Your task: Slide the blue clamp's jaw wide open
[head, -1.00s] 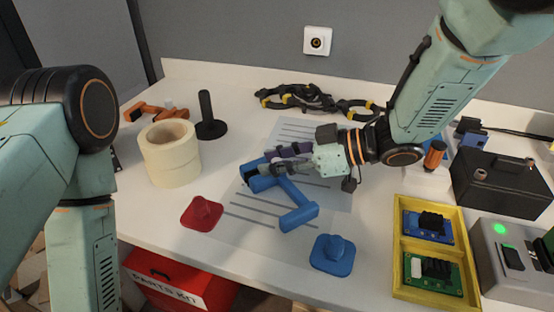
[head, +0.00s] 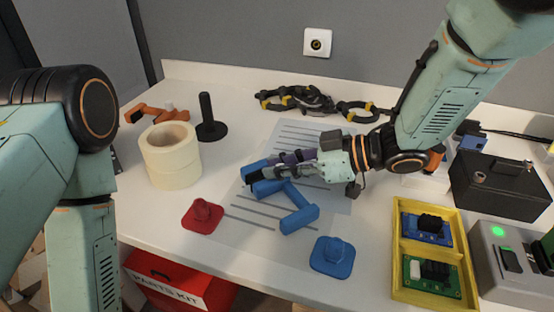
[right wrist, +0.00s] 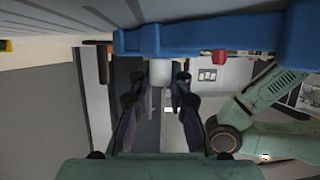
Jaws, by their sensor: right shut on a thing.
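The blue clamp (head: 299,218) lies on the printed sheet (head: 238,205) in the middle of the table. Its bar runs from the near end up to the jaw end under my right gripper. My right gripper (head: 262,169) reaches in from the right, its fingers pointing left. It is shut on a blue part of the clamp at the jaw end; the fingers hide much of this part, so I cannot tell how wide the jaw stands. In the right wrist view the clamp (right wrist: 200,40) spans the top, in front of the fingers (right wrist: 158,95). My left gripper is out of view.
Tape rolls (head: 170,155) and a black stand (head: 208,118) are at left. A yellow tray (head: 397,270) with circuit boards and a black box (head: 500,184) are at right.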

